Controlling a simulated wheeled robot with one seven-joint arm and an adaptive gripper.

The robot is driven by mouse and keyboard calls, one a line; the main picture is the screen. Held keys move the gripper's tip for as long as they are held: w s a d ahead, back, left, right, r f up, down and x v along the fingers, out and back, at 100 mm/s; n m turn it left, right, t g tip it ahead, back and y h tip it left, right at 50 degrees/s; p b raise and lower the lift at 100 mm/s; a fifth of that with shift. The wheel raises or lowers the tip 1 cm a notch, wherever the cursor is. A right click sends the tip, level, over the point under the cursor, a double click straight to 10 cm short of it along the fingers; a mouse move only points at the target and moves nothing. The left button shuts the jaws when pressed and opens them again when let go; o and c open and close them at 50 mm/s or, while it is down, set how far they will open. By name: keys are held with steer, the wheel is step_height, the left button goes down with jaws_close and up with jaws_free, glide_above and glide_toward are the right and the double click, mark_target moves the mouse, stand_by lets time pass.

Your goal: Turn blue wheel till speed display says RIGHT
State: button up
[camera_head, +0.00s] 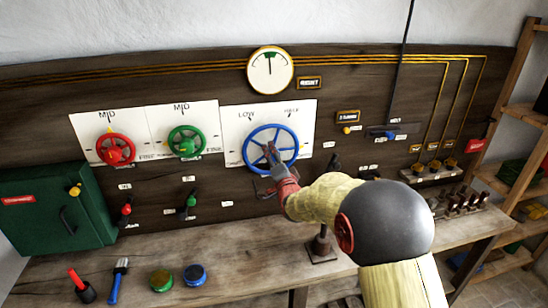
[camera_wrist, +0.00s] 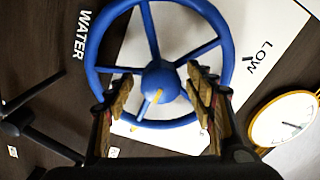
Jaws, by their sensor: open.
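The blue wheel (camera_head: 286,128) is mounted on a white plate marked LOW at its upper left; the label at its upper right is hard to read. A yellow mark shows on the hub. The round gauge (camera_head: 270,70) has its needle near upright. The small display beside it (camera_head: 310,83) appears to read RIGHT.
A red wheel (camera_head: 115,150) and a green wheel (camera_head: 186,141) are on plates to the left. Small levers sit below them. A green cabinet (camera_head: 50,215) stands at far left. The bench (camera_head: 220,262) holds tools and two round tins. Shelves (camera_head: 510,180) stand at right.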

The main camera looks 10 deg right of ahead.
steer(key=s, duration=1.2)
steer(key=shift+f, duration=0.1)
